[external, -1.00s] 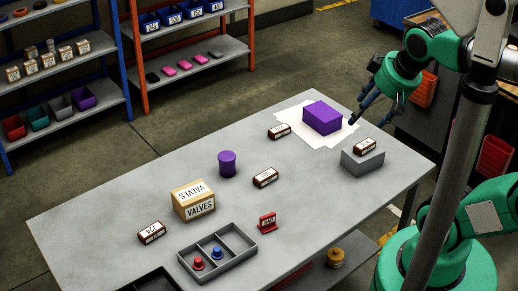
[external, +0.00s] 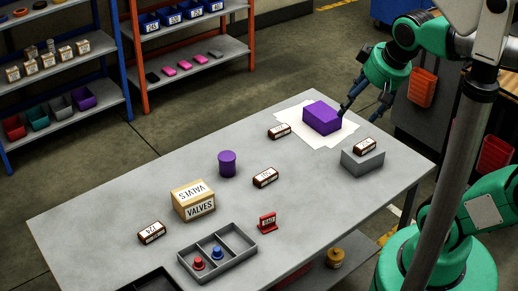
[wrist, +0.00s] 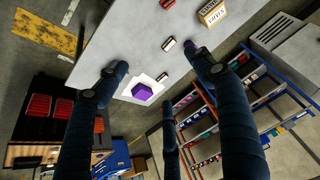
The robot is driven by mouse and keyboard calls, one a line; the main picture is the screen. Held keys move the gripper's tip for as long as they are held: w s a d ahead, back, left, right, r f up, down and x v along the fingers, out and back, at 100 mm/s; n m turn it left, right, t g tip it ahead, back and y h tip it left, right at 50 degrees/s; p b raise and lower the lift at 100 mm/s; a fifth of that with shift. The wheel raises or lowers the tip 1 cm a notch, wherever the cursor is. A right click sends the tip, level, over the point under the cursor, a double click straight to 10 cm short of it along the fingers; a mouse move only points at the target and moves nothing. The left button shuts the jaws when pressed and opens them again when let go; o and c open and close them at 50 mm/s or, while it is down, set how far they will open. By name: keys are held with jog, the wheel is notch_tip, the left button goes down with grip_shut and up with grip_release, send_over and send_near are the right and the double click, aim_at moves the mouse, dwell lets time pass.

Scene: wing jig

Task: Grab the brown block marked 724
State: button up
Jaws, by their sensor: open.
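Several brown blocks with white labels are on the grey table in the external view. The one at the front left (external: 151,233) seems to read 724, though its label is tiny. Others lie by the white sheet (external: 279,131), at the table's middle (external: 265,177) and on a grey block (external: 365,146); I cannot read their labels surely. My gripper (external: 362,110) is open and empty above the table's far right, beside the purple box, far from the front-left block. In the wrist view, my gripper (wrist: 157,62) has its fingers spread, with small brown blocks (wrist: 168,43) beyond.
A purple box (external: 322,118) sits on a white sheet (external: 296,113). The left end is mostly clear.

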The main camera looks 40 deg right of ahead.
jog(key=w+a+f+m+g+p, duration=0.15)
jog(key=w+a, duration=0.25)
jog(key=w, duration=0.4)
jog(key=w+a+m, duration=0.3)
jog(key=w+a, duration=0.2)
jog(key=w, duration=0.3)
jog(key=w+a+m+g+p, duration=0.15)
jog(key=w+a, duration=0.25)
jog(key=w, duration=0.4)
jog(key=m+g+p, duration=0.2)
jog(key=m+p, duration=0.1)
jog(key=m, duration=0.7)
send_over(152, 231)
notch_tip(152, 231, down, 35)
jog(key=shift+f, duration=0.15)
jog(key=shift+f, duration=4.25)
jog(key=shift+f, duration=0.1)
